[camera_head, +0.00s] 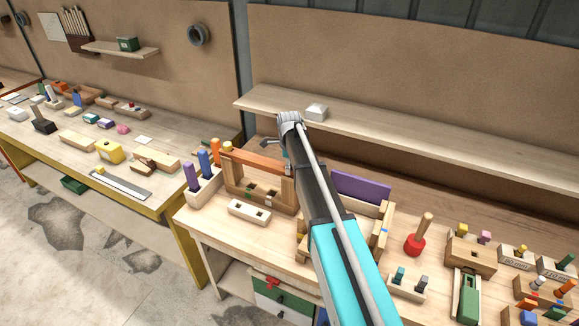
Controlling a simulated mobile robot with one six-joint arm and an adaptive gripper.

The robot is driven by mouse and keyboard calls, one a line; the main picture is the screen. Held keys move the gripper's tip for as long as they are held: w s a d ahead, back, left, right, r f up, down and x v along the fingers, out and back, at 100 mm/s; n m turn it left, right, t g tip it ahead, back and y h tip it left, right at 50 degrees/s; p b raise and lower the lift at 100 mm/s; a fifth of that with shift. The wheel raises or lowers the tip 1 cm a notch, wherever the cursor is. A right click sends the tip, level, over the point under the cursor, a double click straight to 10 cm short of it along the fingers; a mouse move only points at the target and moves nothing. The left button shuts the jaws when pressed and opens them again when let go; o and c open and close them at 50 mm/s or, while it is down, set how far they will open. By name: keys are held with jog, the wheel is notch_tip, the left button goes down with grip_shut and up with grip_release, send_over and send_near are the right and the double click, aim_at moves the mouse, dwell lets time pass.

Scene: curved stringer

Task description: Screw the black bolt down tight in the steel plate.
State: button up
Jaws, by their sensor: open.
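My arm reaches up and away from the bottom edge. My gripper (275,146) is at its far end, small and partly hidden by the wrist, above the back of the near workbench. It is open, and I see nothing held in it. I cannot pick out the black bolt or the steel plate with certainty. A flat grey metal strip (125,186) lies at the front edge of the left bench, well away from my gripper. My arm hides part of the near bench.
A wooden frame with an orange-brown top bar (252,161) stands just below my gripper. Colored pegs stand in a block (204,190) to its left. A shelf (410,134) with a white block (317,111) runs behind. A red-based wooden peg (416,243) and several small blocks crowd the right.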

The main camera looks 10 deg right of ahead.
jog(key=shift+r, duration=0.35)
jog(key=shift+s, duration=0.1)
jog(key=c, duration=1.3)
jog(key=shift+m, duration=0.3)
jog(key=m, duration=0.2)
jog(key=shift+d+m, duration=0.1)
jog(key=shift+m, duration=0.3)
jog(key=shift+o, duration=0.6)
jog(key=m, duration=0.4)
jog(key=shift+d+f+m, duration=0.1)
jog(key=shift+d+m, duration=0.1)
jog(key=shift+m, duration=0.1)
